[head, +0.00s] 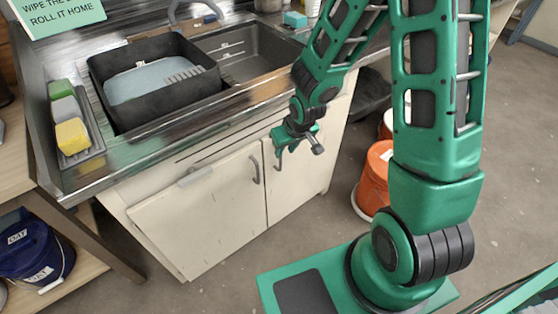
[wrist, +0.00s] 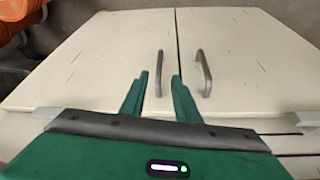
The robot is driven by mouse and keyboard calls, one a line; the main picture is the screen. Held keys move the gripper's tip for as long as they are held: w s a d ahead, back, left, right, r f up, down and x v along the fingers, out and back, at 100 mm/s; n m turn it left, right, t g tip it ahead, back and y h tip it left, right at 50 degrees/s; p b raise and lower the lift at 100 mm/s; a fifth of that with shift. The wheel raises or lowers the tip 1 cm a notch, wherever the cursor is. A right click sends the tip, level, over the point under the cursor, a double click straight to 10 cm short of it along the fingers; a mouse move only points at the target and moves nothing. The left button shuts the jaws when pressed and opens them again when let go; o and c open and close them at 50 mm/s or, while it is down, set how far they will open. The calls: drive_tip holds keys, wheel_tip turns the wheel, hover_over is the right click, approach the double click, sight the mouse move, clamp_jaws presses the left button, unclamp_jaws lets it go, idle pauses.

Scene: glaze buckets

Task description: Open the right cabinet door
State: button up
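The right cabinet door (head: 305,150) is shut, cream white, under the sink counter. In the wrist view the picture is turned over, so this door (wrist: 95,60) is on the left. Its grey bar handle (wrist: 159,62) is near the gap between the doors. My gripper (head: 287,144) is in front of this door. In the wrist view its two green fingers (wrist: 159,82) are apart, and the handle shows between their tips. I cannot tell whether they touch it. The gripper hides part of the door in the head view.
The left cabinet door (head: 200,210), also shut, has its own grey handle (head: 255,169). An orange bucket (head: 375,178) stands on the floor right of the cabinet. The counter holds a black tub (head: 150,82) and sponges (head: 72,135). Floor before the cabinet is partly clear.

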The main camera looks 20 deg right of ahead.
sight(281, 158)
drive_tip(key=shift+x, duration=5.1)
drive_tip(key=shift+s+d, duration=0.1)
clamp_jaws()
